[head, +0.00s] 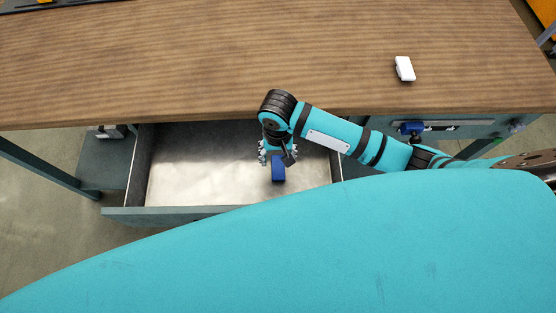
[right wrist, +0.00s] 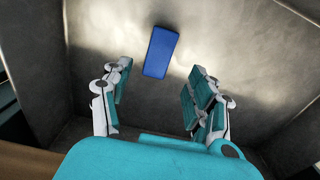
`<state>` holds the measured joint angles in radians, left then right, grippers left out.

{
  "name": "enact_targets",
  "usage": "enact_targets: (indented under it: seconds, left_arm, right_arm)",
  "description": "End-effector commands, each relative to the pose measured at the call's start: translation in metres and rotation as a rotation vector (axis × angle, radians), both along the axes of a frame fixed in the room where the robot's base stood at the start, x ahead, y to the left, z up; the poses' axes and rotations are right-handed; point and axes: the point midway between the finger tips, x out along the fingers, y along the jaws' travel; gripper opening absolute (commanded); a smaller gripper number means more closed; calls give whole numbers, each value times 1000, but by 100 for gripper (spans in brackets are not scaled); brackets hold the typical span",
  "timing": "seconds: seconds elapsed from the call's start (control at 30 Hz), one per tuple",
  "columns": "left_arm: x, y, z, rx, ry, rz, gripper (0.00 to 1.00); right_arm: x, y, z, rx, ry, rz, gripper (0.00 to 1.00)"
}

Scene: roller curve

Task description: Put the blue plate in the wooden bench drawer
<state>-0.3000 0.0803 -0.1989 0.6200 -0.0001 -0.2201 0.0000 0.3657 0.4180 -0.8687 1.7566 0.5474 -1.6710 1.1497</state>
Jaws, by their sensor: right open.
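The wooden bench (head: 200,60) has an open drawer (head: 180,170) with a bare metal floor, pulled out below its front edge. The blue plate (head: 278,168), a small flat rectangle, is inside the drawer area. In the right wrist view the blue plate (right wrist: 161,52) shows beyond my fingertips against the metal floor, apart from both fingers. My right gripper (head: 276,157) points down into the drawer, just above the plate. Its fingers (right wrist: 158,85) are spread with nothing between them. My left gripper is not in view.
A white object (head: 404,69) lies on the bench top at the right. A blue item (head: 412,128) shows at the bench front, right of the drawer. The drawer floor around the plate is clear. The drawer's front wall (head: 125,214) is partly hidden by my body.

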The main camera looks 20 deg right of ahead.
Motion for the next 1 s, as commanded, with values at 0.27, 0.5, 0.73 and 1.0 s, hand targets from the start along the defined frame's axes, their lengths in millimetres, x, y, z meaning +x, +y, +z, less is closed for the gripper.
enact_targets:
  seconds: [0.27,0.5,0.73,1.0]
  left_arm:
    - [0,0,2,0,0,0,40]
    - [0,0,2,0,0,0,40]
    - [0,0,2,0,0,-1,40]
    - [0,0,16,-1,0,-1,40]
  right_arm:
    - [0,0,34,-1,-1,-1,59]
    - [0,0,37,0,0,-1,59]
    - [0,0,37,0,0,-1,59]
    - [0,0,51,0,-1,-1,59]
